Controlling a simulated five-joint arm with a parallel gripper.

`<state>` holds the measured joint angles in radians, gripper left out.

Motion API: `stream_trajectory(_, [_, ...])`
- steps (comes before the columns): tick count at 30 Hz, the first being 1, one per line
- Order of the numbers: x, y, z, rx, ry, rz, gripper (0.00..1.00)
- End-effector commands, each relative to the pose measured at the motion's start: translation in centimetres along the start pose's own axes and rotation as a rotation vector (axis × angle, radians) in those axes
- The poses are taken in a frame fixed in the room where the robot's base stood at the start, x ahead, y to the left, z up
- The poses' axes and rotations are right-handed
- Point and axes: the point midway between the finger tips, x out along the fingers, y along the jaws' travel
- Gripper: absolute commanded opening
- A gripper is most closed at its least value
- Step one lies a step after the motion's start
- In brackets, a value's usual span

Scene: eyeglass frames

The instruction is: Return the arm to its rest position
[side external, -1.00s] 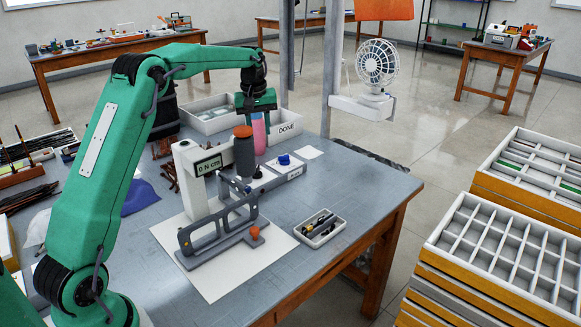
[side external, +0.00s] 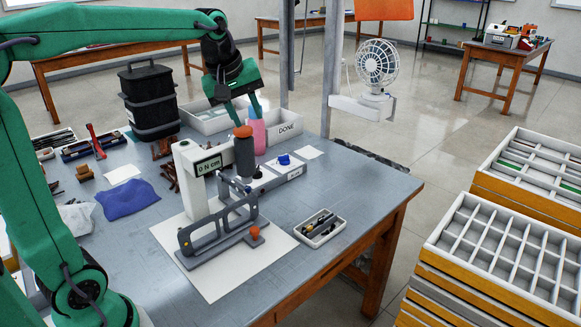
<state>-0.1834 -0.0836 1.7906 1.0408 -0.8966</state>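My gripper (side external: 243,107) is at the end of my green arm, raised above the back of the grey work table (side external: 330,265). It points down and tilts slightly to the right, close to the pink bottle (side external: 258,130) in this view. Its fingers look spread, with nothing visible between them. The tester (side external: 190,178), a white post reading "0 N cm", stands in the middle of the table. A dark grey fixture (side external: 215,232) sits in front of it on a white sheet. The white tray marked DONE (side external: 286,130) is behind the bottle.
A black lidded container (side external: 150,100) stands left of my gripper. A blue cloth (side external: 128,199) lies on the table's left. A small parts tray (side external: 320,228) is at front right. A fan (side external: 376,70) stands behind. Stacked compartment trays (side external: 505,245) are at right.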

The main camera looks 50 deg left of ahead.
Motion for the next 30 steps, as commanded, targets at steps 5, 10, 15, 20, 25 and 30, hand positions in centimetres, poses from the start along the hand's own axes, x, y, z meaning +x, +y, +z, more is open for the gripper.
stream_trajectory(5, [-1.4,-2.4,3.8,0.211,0.005,0.028,0.34])
stream_trajectory(10, [-2.0,-5.0,7.2,0.418,0.011,0.05,0.34])
stream_trajectory(15, [-2.0,-7.8,10.4,0.622,0.022,0.073,0.34])
stream_trajectory(20, [-1.6,-10.5,13.2,0.811,0.036,0.095,0.34])
stream_trajectory(25, [-0.9,-12.8,15.4,0.97,0.049,0.111,0.34])
stream_trajectory(30, [-0.4,-13.9,16.4,1.049,0.057,0.119,0.34])
